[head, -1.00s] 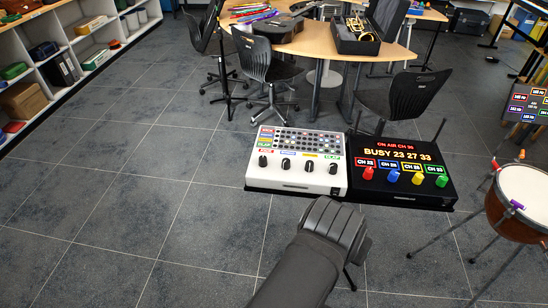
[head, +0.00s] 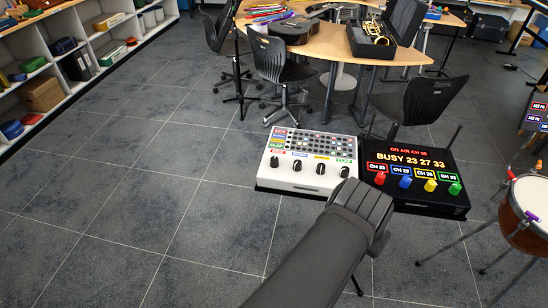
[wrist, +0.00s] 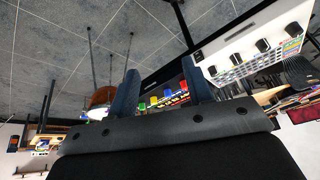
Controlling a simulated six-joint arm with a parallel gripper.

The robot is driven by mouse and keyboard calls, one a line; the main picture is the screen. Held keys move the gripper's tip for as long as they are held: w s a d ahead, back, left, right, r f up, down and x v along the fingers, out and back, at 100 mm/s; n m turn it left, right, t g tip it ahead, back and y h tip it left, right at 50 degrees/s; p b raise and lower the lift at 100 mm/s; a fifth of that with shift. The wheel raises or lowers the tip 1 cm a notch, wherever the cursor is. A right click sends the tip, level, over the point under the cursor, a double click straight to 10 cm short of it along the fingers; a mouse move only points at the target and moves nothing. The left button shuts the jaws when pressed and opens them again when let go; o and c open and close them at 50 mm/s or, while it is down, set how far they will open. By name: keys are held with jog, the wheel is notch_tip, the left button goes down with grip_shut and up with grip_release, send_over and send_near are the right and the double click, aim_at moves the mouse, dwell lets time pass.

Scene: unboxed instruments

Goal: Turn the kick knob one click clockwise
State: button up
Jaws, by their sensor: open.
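A white box (head: 300,187) with coloured labels and a row of black knobs stands in the middle of the head view. Its leftmost knob (head: 275,161) sits by a red label; the lettering is too small to read surely. In the wrist view the white box (wrist: 240,45) is at upper right, with the same end knob (wrist: 293,28) near the edge. My gripper (head: 368,200) is in front of the gap between the white box and a black box, clear of the leftmost knob. In the wrist view my gripper (wrist: 164,88) has its fingers wide apart, holding nothing.
The black box (head: 425,200) to the right has a lit display and red, blue, yellow and green knobs. A drum (head: 522,205) on a stand is farther right. A black chair (head: 435,100) stands behind the boxes. The floor to the left is clear.

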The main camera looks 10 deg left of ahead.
jog(key=w+d+m+g+y, duration=0.1)
jog(key=w+d+m+y, duration=0.15)
jog(key=w, duration=0.55)
notch_tip(320, 180, up, 4)
jog(key=n+g+h, duration=0.1)
jog(key=n+g, duration=0.2)
jog(key=n, duration=1.3)
send_over(274, 158)
notch_tip(274, 158, down, 16)
jog(key=shift+s+f, duration=0.1)
jog(key=shift+f, duration=0.1)
jog(key=c, duration=1)
